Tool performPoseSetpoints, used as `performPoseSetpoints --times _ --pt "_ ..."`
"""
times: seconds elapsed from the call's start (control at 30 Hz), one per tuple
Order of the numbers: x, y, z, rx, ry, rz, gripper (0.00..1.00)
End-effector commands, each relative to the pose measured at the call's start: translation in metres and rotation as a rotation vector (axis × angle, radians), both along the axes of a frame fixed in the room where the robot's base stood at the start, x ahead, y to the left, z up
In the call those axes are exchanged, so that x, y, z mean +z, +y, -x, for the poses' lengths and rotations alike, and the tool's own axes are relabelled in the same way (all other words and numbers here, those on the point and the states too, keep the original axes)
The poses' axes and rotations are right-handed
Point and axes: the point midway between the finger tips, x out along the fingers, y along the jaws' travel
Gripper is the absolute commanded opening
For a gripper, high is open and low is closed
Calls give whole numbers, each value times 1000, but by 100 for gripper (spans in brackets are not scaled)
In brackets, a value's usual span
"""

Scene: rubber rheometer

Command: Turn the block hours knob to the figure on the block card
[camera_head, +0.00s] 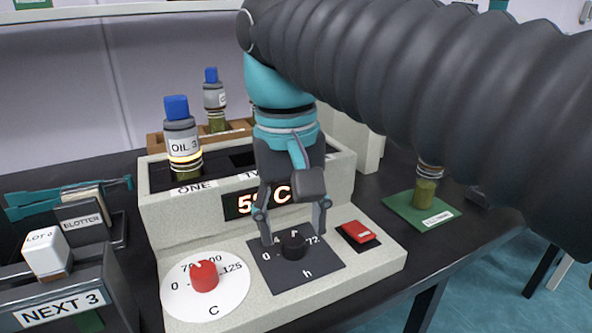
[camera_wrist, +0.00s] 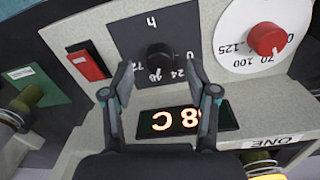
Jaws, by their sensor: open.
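The black hours knob (camera_head: 293,245) sits on a dark square dial marked "h" on the front ledge of the block; it also shows in the wrist view (camera_wrist: 160,56). Figures 0, 24, 48 and 72 show partly around it. I cannot tell where its pointer stands. My gripper (camera_head: 293,237) is open and points down, with one finger on each side of the knob; in the wrist view the fingertips (camera_wrist: 160,70) are apart, near the knob's edge. I cannot tell whether they touch it. I cannot make out the block card in either view.
Left of the dial is a red knob (camera_head: 204,276) on a white C dial. Right is a red switch (camera_head: 358,233). A lit display (camera_head: 264,200) is partly hidden by my gripper. An OIL 3 bottle (camera_head: 182,143) stands in the block. A vial stands on a green mat (camera_head: 408,212).

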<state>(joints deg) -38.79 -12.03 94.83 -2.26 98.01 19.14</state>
Motion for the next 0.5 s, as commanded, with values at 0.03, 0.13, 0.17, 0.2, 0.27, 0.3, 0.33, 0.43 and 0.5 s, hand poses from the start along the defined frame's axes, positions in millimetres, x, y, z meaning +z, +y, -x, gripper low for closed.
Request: performPoseSetpoints --times 0.03,0.13,0.17,0.2,0.27,0.3,0.33,0.43,0.5 --pt "11 1 -1 0 -3 -2 59" --pt "31 2 -1 0 -2 -2 59" --pt "37 2 0 0 -2 -2 59" --pt "44 3 0 0 -2 -2 59" --pt "55 3 0 0 -2 -2 59" --pt "62 3 0 0 -1 0 59" --pt "66 3 0 0 -2 -1 59" --pt "79 4 0 0 -1 0 59" --pt "85 4 1 0 -1 0 59"
